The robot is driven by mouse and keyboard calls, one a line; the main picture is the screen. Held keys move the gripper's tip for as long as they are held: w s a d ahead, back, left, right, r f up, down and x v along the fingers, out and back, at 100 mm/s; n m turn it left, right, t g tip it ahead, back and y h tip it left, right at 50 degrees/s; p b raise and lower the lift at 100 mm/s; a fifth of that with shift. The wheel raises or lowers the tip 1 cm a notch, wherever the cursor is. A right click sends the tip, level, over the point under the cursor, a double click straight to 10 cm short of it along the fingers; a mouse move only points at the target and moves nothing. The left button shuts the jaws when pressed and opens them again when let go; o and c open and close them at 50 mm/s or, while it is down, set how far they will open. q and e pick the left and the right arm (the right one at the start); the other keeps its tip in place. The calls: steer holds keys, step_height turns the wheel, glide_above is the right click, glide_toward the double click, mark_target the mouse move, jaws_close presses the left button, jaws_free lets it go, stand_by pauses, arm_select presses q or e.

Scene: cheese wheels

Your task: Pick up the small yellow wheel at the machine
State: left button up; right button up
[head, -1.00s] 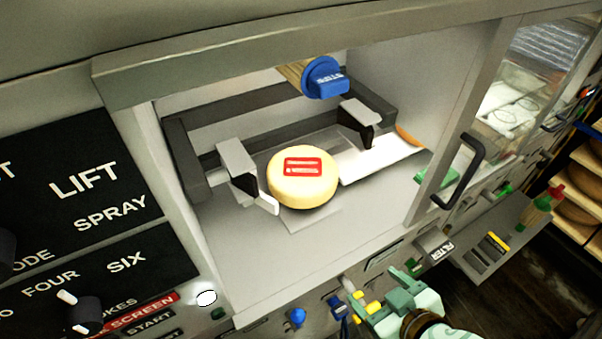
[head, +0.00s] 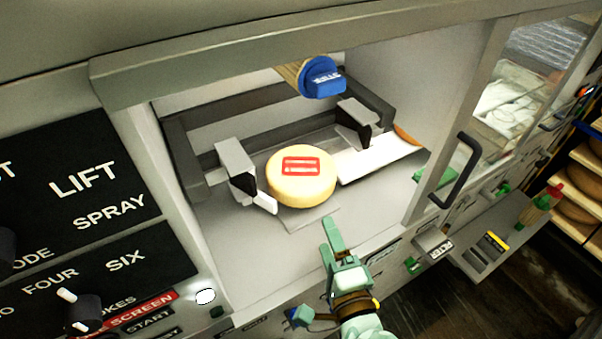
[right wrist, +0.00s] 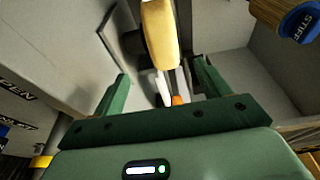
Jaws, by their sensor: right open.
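The small yellow wheel (head: 300,190), with a red label mark on top, lies flat inside the machine's open bay, between two dark clamp arms with light pads. It also shows in the right wrist view (right wrist: 160,38), ahead of the fingers. My right gripper (head: 330,235) is green, open and empty, in front of and below the wheel at the bay's front edge, apart from it. In the right wrist view its two fingers (right wrist: 162,85) stand wide apart. My left gripper is not in view.
A left clamp (head: 236,170) and a right clamp (head: 358,122) flank the wheel. A blue-capped brush (head: 322,78) hangs above it. The control panel (head: 80,190) is at left, and a black door handle (head: 460,170) at right. The bay floor in front is clear.

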mark_target(312, 200)
steer(key=x, duration=0.5)
steer(key=shift+w+a, duration=0.2)
steer(key=shift+w, duration=0.15)
steer(key=x, duration=0.2)
steer(key=b+x, duration=0.1)
steer(key=x, duration=0.2)
steer(key=shift+w+a+r, duration=0.1)
steer(key=shift+a+r, duration=0.1)
steer(key=shift+a, duration=0.05)
steer(key=shift+c, duration=0.8)
jaws_close()
steer(key=shift+r, duration=0.25)
